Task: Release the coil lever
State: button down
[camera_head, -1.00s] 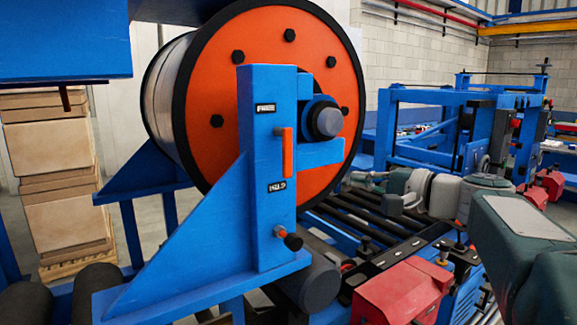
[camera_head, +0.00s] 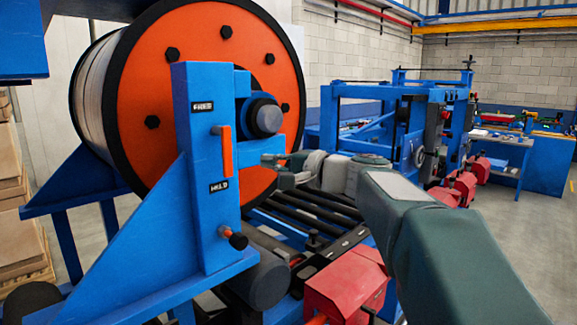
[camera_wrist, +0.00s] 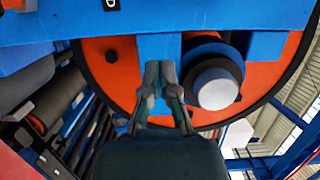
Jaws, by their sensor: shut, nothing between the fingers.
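A blue post (camera_head: 205,170) stands in front of the orange-faced coil reel (camera_head: 195,65). The post carries an upright orange bar (camera_head: 226,150) between an upper label that seems to read FREE (camera_head: 202,107) and a lower one that seems to read HELD (camera_head: 218,186). A short lever with a dark knob (camera_head: 238,241) sticks out low on the post; I cannot tell which part is the coil lever. My gripper (camera_head: 270,158) is right of the post, below the reel hub (camera_head: 263,118). In the wrist view my gripper (camera_wrist: 160,68) is shut and empty, pointing toward the blue bracket.
A roller bed (camera_head: 305,212) runs below the reel. A red box (camera_head: 345,285) sits low in front of my arm. A blue frame machine (camera_head: 400,125) stands behind, with open floor at the right. In the wrist view the grey hub end (camera_wrist: 216,88) is close right of the fingers.

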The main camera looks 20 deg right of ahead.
aim_at(222, 150)
jog(key=a, duration=0.5)
jog(key=shift+w+a, duration=0.1)
jog(key=shift+w, duration=0.05)
